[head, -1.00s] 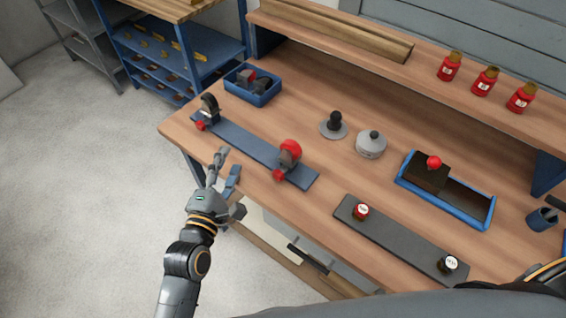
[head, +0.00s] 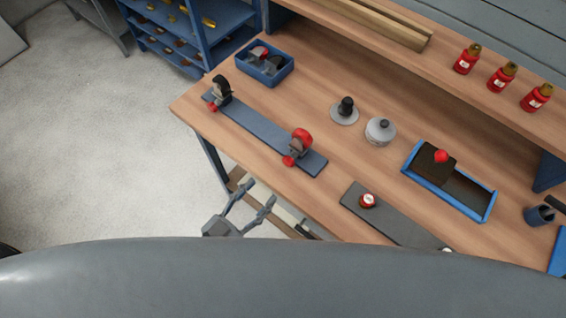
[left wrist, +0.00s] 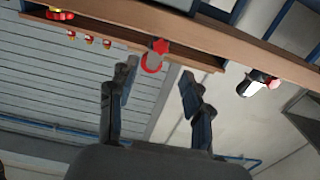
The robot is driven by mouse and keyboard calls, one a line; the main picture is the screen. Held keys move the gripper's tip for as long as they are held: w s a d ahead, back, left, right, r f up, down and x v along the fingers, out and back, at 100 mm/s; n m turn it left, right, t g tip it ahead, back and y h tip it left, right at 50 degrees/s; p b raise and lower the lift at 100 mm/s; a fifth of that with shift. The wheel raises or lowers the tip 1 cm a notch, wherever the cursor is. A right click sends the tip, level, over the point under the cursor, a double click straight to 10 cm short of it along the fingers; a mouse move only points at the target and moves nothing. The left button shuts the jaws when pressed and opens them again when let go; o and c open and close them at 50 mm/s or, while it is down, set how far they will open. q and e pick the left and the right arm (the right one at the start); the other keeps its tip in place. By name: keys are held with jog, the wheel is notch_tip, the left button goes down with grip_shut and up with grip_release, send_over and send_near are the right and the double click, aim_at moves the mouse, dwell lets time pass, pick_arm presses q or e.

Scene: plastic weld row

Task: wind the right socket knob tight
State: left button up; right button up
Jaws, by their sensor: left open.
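A blue-grey bar (head: 258,135) lies along the left front of the bench with two upright sockets on it. The right socket (head: 301,141) has a red round face, and its red knob (head: 289,160) points toward the front edge. The left socket (head: 221,91) is dark, with a red knob (head: 212,107). My left gripper (head: 261,192) is open and empty, off the bench's front edge and apart from the right knob. In the left wrist view the right knob (left wrist: 160,46) shows beyond and between the open fingers (left wrist: 158,72). My right gripper is out of view.
A dark plate (head: 405,222) with a red-and-white cap lies right of the bar. Behind are a blue bin (head: 268,77), two round grey pieces and a blue tray (head: 473,211). Red bottles (head: 467,60) stand on the back shelf. Floor is clear at left.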

aim_at(287, 163)
pick_arm(q)
jog(key=p+x, duration=0.1)
jog(key=x, duration=0.8)
jog(key=shift+w, duration=0.15)
grip_shut()
